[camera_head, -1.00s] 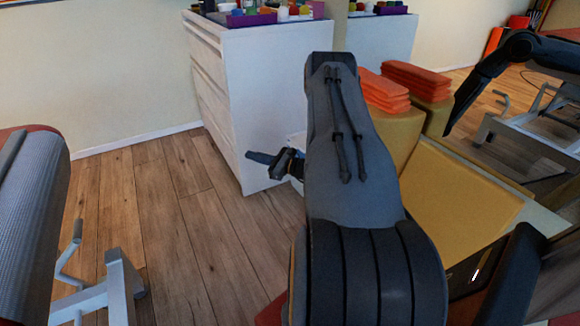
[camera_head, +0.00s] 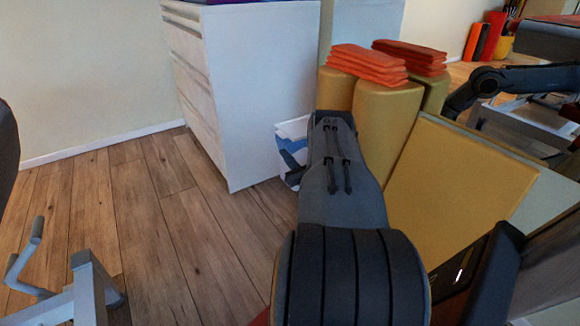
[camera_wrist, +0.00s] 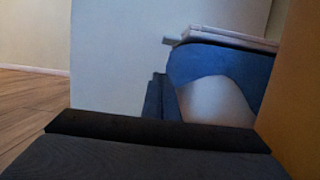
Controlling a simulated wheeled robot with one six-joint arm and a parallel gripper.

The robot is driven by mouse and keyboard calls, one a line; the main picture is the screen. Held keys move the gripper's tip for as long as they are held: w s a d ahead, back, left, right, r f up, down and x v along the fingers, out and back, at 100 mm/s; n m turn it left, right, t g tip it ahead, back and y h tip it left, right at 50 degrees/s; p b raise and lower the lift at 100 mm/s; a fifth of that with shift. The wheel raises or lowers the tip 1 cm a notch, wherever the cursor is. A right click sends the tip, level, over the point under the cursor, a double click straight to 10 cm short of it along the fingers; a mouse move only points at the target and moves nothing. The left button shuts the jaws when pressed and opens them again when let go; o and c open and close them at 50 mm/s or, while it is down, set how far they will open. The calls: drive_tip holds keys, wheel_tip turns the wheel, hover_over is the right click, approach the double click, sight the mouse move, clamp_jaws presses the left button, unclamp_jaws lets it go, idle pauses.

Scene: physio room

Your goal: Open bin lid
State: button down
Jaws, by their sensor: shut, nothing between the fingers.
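The bin (camera_head: 292,150) stands on the floor against the white cabinet's side, mostly hidden behind my arm in the head view. In the wrist view the bin (camera_wrist: 214,66) has a blue and white body. Its pale, flat lid (camera_wrist: 230,38) lies across the top and looks closed, with a small grey tab (camera_wrist: 171,41) jutting out on the left. My gripper (camera_wrist: 161,90) shows in the wrist view as dark fingers, shut and empty, in front of the bin's left side and below the lid's edge. Whether it touches the bin cannot be told.
The white cabinet (camera_head: 258,95) stands left of and behind the bin. Yellow rolls (camera_head: 384,120) with orange folded towels (camera_head: 368,66) and a yellow padded panel (camera_head: 455,185) stand close on the right. Wooden floor (camera_head: 150,220) is free on the left.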

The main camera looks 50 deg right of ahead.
drive_tip(key=shift+w+d+r+b, duration=0.1)
drive_tip(key=shift+w+r+b, duration=0.25)
drive_tip(key=shift+r, duration=0.45)
drive_tip(key=shift+w+d+r+b, duration=0.1)
drive_tip(key=shift+w+r+b, duration=0.15)
drive_tip(key=shift+w+r, duration=0.4)
drive_tip(key=shift+w+d+r+b, duration=0.1)
drive_tip(key=shift+w+r+b, duration=0.2)
drive_tip(key=shift+r, duration=0.6)
